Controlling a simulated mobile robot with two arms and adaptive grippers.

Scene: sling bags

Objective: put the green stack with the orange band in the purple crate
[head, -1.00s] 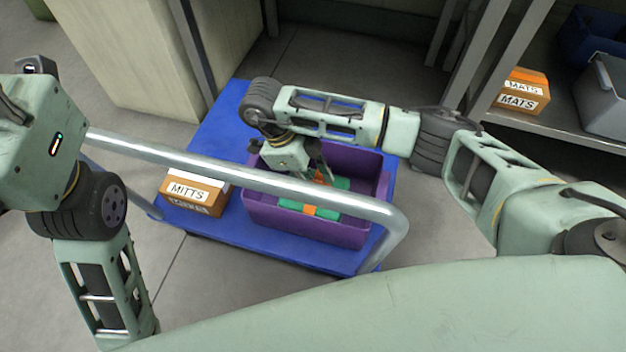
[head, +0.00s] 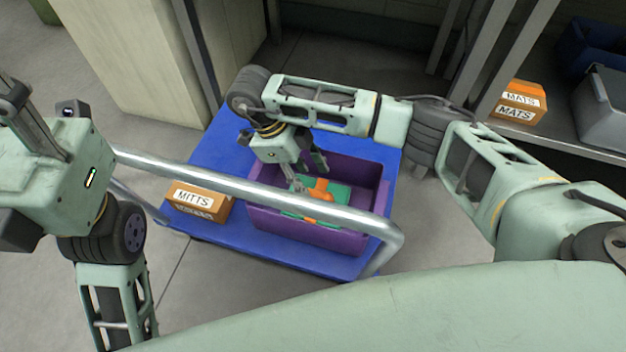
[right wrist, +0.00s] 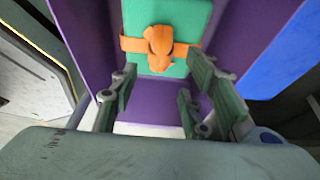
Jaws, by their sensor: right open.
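The green stack (head: 341,194) with its orange band (head: 321,188) lies inside the purple crate (head: 310,229). In the right wrist view the stack (right wrist: 186,20) shows at the top between purple crate walls (right wrist: 235,42), with the knotted orange band (right wrist: 159,50) across it. My right gripper (head: 309,174) is over the left part of the crate, pointing down. In its wrist view the fingers (right wrist: 160,98) are spread apart with nothing between them. My left arm's end (head: 62,165) is at the left edge, away from the crate; its jaws are not clear.
The crate stands on a blue cart deck (head: 215,150). A cart handle bar (head: 235,178) crosses in front of it. An orange box labelled MITTS (head: 196,203) is left of the crate. A MATS box (head: 519,101) and grey bin (head: 603,105) sit on a right shelf.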

